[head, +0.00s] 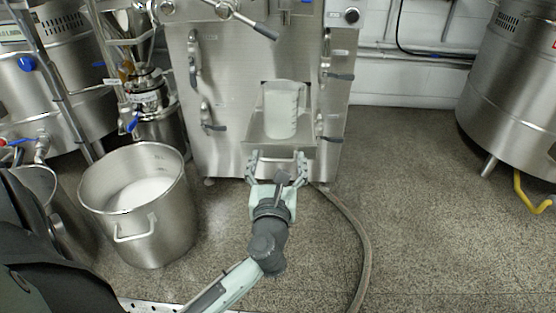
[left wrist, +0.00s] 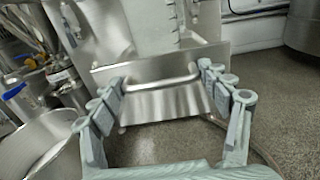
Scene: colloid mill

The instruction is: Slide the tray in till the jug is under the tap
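The steel tray (head: 262,146) juts out from the front of the steel machine, with a bar handle on its front wall (left wrist: 135,75). The translucent jug (head: 281,110) stands upright on the tray; its lower part shows in the left wrist view (left wrist: 150,30). My left gripper (head: 277,158) is open in front of the tray. In the left wrist view, its fingers (left wrist: 160,80) are spread wide, one towards each end of the handle; I cannot tell whether they touch the tray. I cannot make out a tap above the jug. My right gripper is out of view.
A large steel pot (head: 145,215) with white contents stands on the floor at the left. A grey hose (head: 362,240) curves over the floor right of my arm. A steel vessel (head: 510,90) stands at the far right. Floor between hose and vessel is clear.

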